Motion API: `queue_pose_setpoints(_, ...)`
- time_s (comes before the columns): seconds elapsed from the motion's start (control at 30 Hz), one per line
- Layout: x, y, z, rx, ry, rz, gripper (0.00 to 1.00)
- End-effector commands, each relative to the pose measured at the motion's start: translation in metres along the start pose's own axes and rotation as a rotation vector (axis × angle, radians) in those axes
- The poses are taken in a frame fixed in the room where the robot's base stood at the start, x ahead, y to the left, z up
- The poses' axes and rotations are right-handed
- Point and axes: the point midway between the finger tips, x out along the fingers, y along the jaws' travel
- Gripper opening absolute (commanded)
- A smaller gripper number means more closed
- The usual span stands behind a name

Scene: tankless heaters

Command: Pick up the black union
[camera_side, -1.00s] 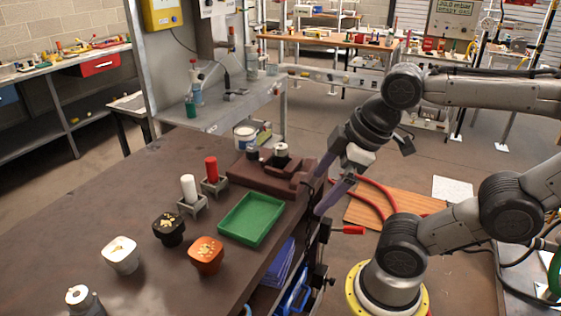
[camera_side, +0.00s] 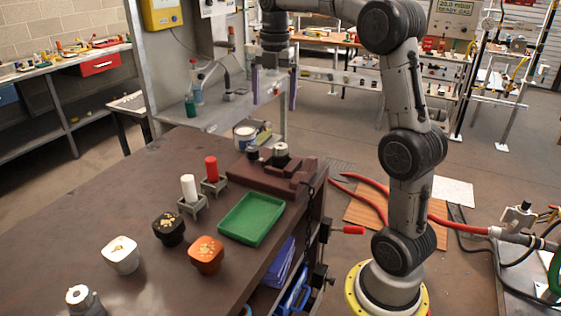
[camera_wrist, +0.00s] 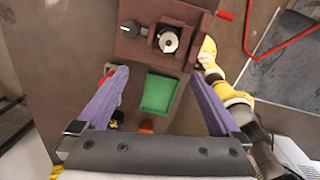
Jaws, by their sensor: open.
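A small black round part (camera_side: 252,153), which looks like the black union, sits at the left end of a brown fixture (camera_side: 262,178) on the table. In the wrist view the black part (camera_wrist: 130,30) shows from above near the top, left of a silver-and-black round piece (camera_wrist: 168,42). That piece also shows on the fixture in the side view (camera_side: 281,150). My gripper (camera_side: 275,95) is open and empty, pointing down, well above the fixture. In the wrist view its purple fingers (camera_wrist: 160,75) are spread wide below the fixture.
A green tray (camera_side: 252,218) lies in front of the fixture. Red (camera_side: 211,168) and white (camera_side: 189,187) cylinders stand in grey holders. Black (camera_side: 168,229), orange (camera_side: 206,255) and white (camera_side: 121,255) cups stand nearer. The table's left part is clear.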

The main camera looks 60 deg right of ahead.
Motion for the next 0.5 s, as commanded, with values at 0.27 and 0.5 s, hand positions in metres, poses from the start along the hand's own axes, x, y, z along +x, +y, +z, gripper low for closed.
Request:
queue_pose_setpoints(0.27,0.035,-0.009,0.022,0.057,0.031,-0.043,1.00)
queue_pose_setpoints(0.5,0.081,-0.011,0.019,0.056,0.032,-0.044,1.00)
